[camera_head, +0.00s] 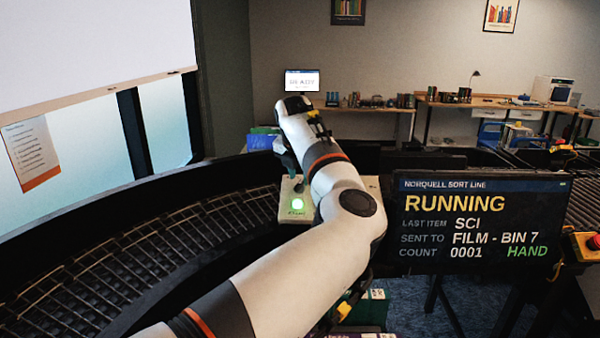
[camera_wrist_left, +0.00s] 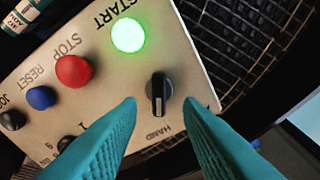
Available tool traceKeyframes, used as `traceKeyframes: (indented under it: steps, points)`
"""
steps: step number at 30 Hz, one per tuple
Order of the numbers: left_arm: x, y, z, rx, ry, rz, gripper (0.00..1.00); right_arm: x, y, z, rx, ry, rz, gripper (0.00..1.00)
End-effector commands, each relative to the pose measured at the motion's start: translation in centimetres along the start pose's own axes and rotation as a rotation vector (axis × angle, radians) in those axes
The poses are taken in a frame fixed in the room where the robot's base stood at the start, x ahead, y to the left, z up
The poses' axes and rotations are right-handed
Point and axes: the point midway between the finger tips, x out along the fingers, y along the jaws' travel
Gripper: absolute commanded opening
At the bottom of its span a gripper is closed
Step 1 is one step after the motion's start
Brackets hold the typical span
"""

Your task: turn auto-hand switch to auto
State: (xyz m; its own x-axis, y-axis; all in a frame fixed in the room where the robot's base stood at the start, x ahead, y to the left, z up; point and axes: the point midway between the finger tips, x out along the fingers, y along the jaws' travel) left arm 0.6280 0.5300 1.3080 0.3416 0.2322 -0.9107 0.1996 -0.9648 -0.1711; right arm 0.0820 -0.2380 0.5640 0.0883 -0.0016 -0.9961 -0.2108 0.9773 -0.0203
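The auto-hand switch (camera_wrist_left: 159,95) is a black knob with a pale line on a beige control box (camera_wrist_left: 108,70). Its ridge runs up and down in the left wrist view, with the word HAND just below it. My left gripper (camera_wrist_left: 161,103) is open, its teal fingertips on either side of the knob with gaps between. Any AUTO label cannot be read. In the head view the control box (camera_head: 292,210) shows a lit green button, and my left gripper (camera_head: 287,160) reaches down over it; the switch is hidden there. My right gripper is not seen.
A lit green START button (camera_wrist_left: 128,34), red STOP button (camera_wrist_left: 73,71) and blue RESET button (camera_wrist_left: 41,98) sit beside the switch. The status screen (camera_head: 483,222) reads RUNNING and HAND. A curved roller conveyor (camera_head: 150,255) lies left of the box.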

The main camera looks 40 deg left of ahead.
Motion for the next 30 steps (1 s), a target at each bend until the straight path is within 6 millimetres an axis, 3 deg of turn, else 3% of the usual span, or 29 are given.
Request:
traceKeyframes:
  steps: [6, 15, 21, 30]
  points:
    - [1.9, 0.0, 0.0, 0.001, 0.0, 0.001, 0.33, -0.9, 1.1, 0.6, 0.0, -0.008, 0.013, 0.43]
    - [2.2, 0.0, 0.0, 0.001, 0.001, 0.001, 0.33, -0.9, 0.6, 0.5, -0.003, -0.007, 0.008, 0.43]
    - [2.2, 0.0, 0.0, 0.001, 0.001, 0.001, 0.02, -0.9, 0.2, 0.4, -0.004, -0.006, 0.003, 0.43]
    - [2.3, 0.1, 0.0, -0.032, 0.002, -0.001, 0.0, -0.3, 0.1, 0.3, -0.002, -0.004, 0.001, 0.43]
